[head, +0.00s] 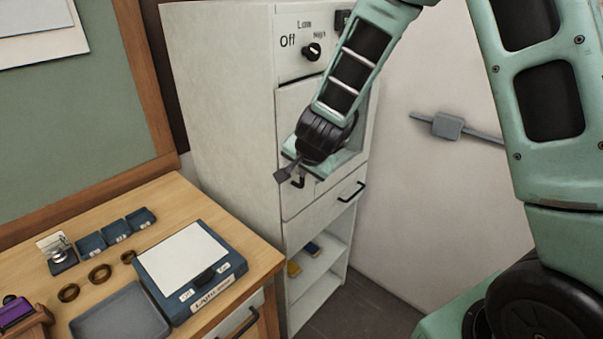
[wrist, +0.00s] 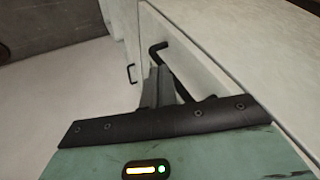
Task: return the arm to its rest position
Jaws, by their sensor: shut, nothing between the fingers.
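My green arm reaches in from the upper right in the head view. My gripper (head: 289,171) is in front of the white cabinet (head: 225,110), near its drawer and door fronts. In the wrist view my gripper (wrist: 157,82) shows its grey fingers close together and empty. A black handle (wrist: 158,48) on a pale cabinet front is just beyond the fingers; whether they touch it I cannot tell. My wrist partly hides the cabinet front in the head view.
The cabinet has a dial (head: 311,51), a drawer handle (head: 352,192) and open lower shelves. Floor shows at the right.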

